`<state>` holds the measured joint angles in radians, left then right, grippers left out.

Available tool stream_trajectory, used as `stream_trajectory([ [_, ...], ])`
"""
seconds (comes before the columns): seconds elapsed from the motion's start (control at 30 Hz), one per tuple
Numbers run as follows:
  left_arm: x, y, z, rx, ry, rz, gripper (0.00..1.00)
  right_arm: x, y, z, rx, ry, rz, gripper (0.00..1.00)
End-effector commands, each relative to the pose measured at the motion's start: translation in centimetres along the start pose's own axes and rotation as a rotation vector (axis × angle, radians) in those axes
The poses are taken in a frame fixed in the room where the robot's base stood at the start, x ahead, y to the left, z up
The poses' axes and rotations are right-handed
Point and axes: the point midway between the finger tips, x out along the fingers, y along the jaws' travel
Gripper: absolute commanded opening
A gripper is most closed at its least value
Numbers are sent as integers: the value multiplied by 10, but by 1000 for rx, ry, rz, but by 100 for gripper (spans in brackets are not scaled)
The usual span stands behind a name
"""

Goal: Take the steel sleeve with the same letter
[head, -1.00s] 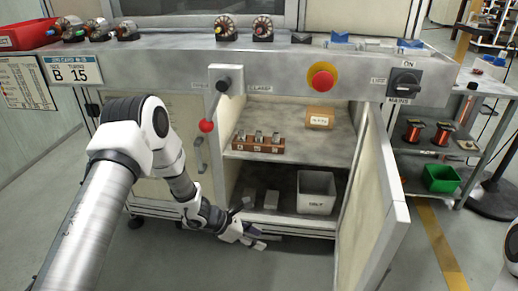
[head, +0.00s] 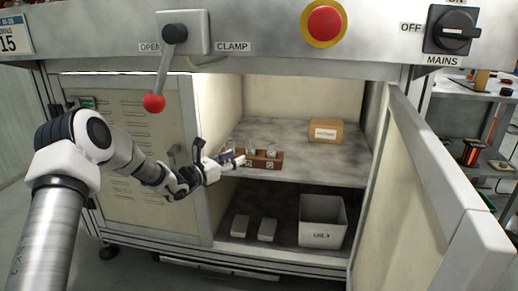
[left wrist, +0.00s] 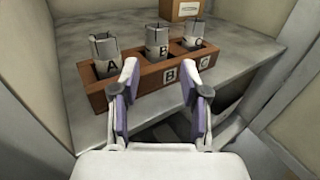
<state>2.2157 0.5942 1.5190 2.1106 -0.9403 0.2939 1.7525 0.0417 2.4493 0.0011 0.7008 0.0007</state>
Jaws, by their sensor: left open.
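Three steel sleeves stand upright in a wooden rack (head: 268,164) on the cabinet's upper shelf. In the left wrist view the left sleeve (left wrist: 107,66) reads A and the right sleeve (left wrist: 194,44) reads C. The middle sleeve (left wrist: 157,47) has a letter that looks like B. The rack's front (left wrist: 150,83) shows labels B and C; its left part is partly behind a finger. My left gripper (head: 232,160) is open and empty in front of the rack; its fingers (left wrist: 160,82) point at the middle sleeve, apart from it. My right gripper is out of view.
A cardboard box (head: 325,130) sits farther back on the upper shelf. A grey bin (head: 322,220) and two small blocks (head: 240,226) are on the lower shelf. The open cabinet door (head: 440,190) stands at right. A red-knobbed lever (head: 154,102) hangs above left. The size card is cut off.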

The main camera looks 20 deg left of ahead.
Motion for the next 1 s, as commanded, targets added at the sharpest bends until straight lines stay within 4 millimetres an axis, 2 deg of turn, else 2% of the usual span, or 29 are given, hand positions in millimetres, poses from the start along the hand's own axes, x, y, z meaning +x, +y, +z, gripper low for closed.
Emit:
stream_trajectory([
  [0.17, 10, 0, -3, 4, 2, -1, 45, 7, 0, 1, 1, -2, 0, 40],
  [0.33, 34, 0, -4, 4, 0, -2, 45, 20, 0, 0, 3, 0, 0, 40],
  [0.47, 57, 2, -3, 7, 0, -2, 45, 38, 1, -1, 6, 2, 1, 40],
  [0.6, 76, 3, 1, 4, 1, -1, 45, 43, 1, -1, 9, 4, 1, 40],
  [0.8, 78, 3, 4, 0, 1, -1, 45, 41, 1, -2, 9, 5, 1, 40],
  [0.83, 78, 3, 4, 0, 1, -1, 41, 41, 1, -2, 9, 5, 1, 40],
  [0.93, 78, 3, 4, 0, 1, 0, 6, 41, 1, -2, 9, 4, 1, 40],
  [0.97, 78, 3, 4, 0, 1, 0, 0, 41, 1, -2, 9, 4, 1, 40],
  [1.0, 78, 3, 4, 0, 1, 0, 0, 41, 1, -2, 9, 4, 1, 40],
])
